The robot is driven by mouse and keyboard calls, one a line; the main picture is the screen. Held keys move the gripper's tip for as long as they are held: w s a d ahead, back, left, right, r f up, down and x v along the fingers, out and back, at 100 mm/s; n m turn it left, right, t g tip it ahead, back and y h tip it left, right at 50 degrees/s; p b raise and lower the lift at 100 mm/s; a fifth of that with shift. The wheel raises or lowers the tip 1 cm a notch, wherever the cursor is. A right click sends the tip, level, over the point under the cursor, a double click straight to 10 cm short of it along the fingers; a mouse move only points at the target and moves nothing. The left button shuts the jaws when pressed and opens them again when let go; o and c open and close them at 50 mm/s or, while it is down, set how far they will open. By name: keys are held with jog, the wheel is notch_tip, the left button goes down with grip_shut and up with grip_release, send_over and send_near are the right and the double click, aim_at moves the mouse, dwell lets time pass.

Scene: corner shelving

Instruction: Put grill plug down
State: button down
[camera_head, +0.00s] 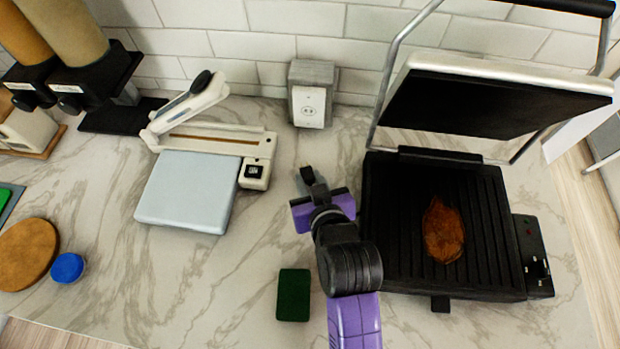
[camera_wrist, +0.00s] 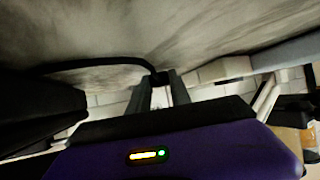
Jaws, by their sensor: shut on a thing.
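My gripper (camera_head: 312,184) is over the marble counter, between the grill and the white scale-like device. In the wrist view its fingers (camera_wrist: 162,92) are shut on the small dark grill plug (camera_wrist: 157,78). A black cord runs left from the plug in that view. In the head view the plug is a small dark shape (camera_head: 307,174) at the fingertips, hard to tell from the fingers. I cannot tell whether the plug touches the counter. The grill (camera_head: 375,215) stands to the right with its lid raised and a browned piece of meat (camera_head: 443,230) on its ribbed plate.
A wall outlet box (camera_head: 309,104) stands against the tiled wall behind my gripper. The white device (camera_head: 185,190) is to the left. A green sponge-like block (camera_head: 293,295) lies nearer the front. A blue lid (camera_head: 67,268) and round board (camera_head: 27,254) are far left. Bare counter surrounds the gripper.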

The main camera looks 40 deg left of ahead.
jog(key=shift+d+f, duration=0.1)
jog(key=shift+f, duration=0.55)
jog(key=c, duration=1.2)
grip_release()
jog(key=shift+s+f, duration=0.1)
jog(key=shift+f, duration=0.1)
jog(key=shift+s, duration=0.15)
jog(key=shift+s+f, duration=0.1)
jog(key=shift+a+r, duration=0.2)
jog(key=shift+r, duration=0.1)
jog(key=v, duration=0.8)
jog(key=w+r+v, duration=0.1)
jog(key=v, duration=0.3)
jog(key=shift+s+r+b, duration=0.1)
jog(key=shift+r+b, duration=0.05)
jog(key=shift+b, duration=0.2)
jog(key=shift+r, duration=0.1)
